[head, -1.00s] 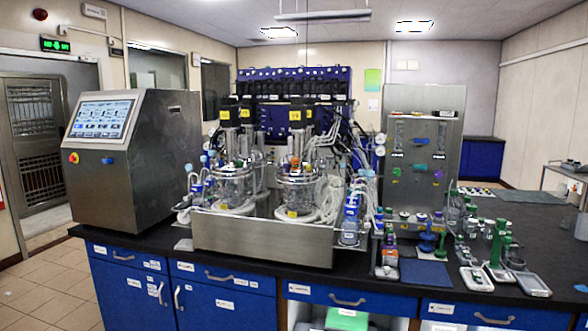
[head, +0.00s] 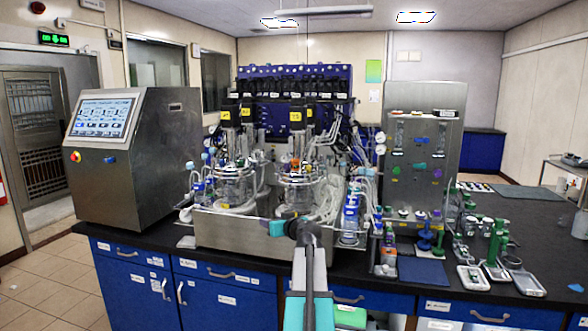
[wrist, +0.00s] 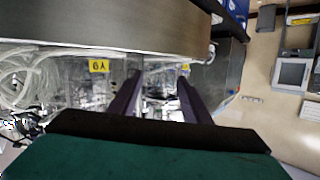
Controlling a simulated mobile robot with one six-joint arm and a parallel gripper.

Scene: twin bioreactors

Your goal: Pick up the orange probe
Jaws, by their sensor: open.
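A small orange part, which looks like the top of the orange probe (head: 294,163), shows among the fittings on the lid of the right glass vessel (head: 300,188) in the head view. Its lower part is hidden by the vessel top and tubing. My gripper (wrist: 158,82) shows in the wrist view as two dark fingers spread apart, with nothing held between them. In the head view my arm rises from the bottom, and its end is in front of the steel tray (head: 232,228), below the orange part. I cannot make out the orange probe in the wrist view.
The left glass vessel (head: 236,185) stands close by, with clear tubing around both. A steel control cabinet (head: 150,150) is at left. A steel panel (head: 424,150) and small bottles stand at right. The black bench (head: 540,225) has free room at far right.

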